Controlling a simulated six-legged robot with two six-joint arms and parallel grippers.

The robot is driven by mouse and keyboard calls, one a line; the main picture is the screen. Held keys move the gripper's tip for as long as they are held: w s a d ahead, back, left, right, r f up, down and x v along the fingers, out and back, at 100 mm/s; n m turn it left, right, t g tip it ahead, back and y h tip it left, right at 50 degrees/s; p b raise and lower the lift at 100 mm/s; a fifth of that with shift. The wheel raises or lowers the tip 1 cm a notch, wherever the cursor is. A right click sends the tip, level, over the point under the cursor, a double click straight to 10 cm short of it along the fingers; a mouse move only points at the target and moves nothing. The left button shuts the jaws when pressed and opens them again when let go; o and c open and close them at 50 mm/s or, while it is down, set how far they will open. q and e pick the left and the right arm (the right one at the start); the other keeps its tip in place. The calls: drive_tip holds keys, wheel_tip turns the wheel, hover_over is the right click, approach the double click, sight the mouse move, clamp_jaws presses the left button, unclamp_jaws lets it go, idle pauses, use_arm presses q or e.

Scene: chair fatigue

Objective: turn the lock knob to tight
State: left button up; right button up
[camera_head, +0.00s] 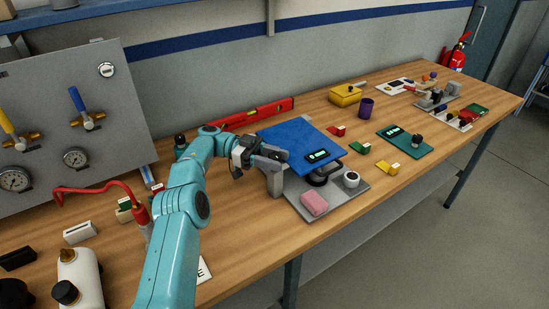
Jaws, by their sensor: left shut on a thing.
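My left arm reaches in from the lower left, and its left gripper (268,158) is at the left edge of the blue seat panel (297,143). The gripper is shut at the top of a grey upright post (275,182), on what appears to be the lock knob. The knob is hidden by the fingers, so its angle cannot be told. The panel is tilted above a grey base plate (336,204) and carries a small black display with green digits (318,156). My right gripper is not in view.
A pink block (314,204) and a white round part (351,179) sit on the base plate. A red level (252,114) lies behind the panel. A grey valve panel (75,120) stands at left.

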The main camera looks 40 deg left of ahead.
use_arm(q)
drive_tip(key=shift+d, duration=0.1)
idle(0.5)
drive_tip(key=o, duration=0.9)
drive_tip(key=shift+o, duration=0.2)
drive_tip(key=shift+t, duration=0.3)
